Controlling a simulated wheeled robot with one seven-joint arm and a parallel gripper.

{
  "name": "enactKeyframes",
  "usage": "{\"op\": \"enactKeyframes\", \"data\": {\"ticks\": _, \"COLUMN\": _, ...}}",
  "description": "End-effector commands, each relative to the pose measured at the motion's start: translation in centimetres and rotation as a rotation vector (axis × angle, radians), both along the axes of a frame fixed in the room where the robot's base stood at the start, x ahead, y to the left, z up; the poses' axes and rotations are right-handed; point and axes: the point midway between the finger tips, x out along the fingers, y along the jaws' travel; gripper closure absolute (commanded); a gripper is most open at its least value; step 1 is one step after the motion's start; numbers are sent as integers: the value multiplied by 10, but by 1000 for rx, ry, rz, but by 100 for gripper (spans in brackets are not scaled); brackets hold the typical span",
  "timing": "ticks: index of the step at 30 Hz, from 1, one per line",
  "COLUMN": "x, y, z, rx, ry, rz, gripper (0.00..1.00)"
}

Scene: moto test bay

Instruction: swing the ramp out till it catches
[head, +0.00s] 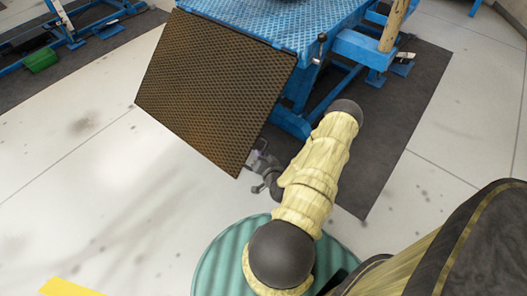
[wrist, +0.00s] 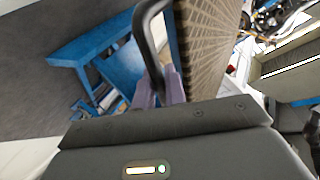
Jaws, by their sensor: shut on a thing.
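The ramp (head: 215,88) is a brown-black mesh panel along the near edge of the blue platform (head: 275,22), slanting down and outward, with its lower edge above the floor. In the wrist view the ramp (wrist: 210,50) stands close on the right. A dark bent handle (wrist: 146,35) runs down beside it into my gripper (wrist: 168,90). My gripper is shut on this handle; the fingertips are partly hidden by the wrist housing. In the head view my gripper (head: 262,166) is small, beside the ramp's lower right corner. I cannot tell whether any catch is engaged.
A small black-knobbed lever (head: 320,45) stands at the platform's right corner. Blue legs and a dark mat (head: 415,95) lie right of the ramp. A green block (head: 41,60) is at far left. The pale floor (head: 90,190) left of the ramp is clear; yellow tape (head: 68,287) lies nearer.

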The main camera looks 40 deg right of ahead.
Motion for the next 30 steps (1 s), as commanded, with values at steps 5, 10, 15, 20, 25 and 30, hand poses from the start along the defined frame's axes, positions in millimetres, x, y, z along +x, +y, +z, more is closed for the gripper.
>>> {"op": "enactKeyframes", "data": {"ticks": 5, "x": -3, "y": 5, "z": 2, "rx": 18, "ry": 11, "rz": -1, "gripper": 100}}
{"op": "enactKeyframes", "data": {"ticks": 10, "x": -3, "y": 5, "z": 2, "rx": 21, "ry": 12, "rz": -1, "gripper": 100}}
{"op": "enactKeyframes", "data": {"ticks": 15, "x": -3, "y": 6, "z": 2, "rx": 21, "ry": 12, "rz": -1, "gripper": 100}}
{"op": "enactKeyframes", "data": {"ticks": 20, "x": -2, "y": 6, "z": 2, "rx": 20, "ry": 9, "rz": 0, "gripper": 81}}
{"op": "enactKeyframes", "data": {"ticks": 25, "x": -1, "y": 6, "z": 4, "rx": 18, "ry": 4, "rz": 3, "gripper": 81}}
{"op": "enactKeyframes", "data": {"ticks": 30, "x": 1, "y": 6, "z": 5, "rx": 17, "ry": 0, "rz": 5, "gripper": 81}}
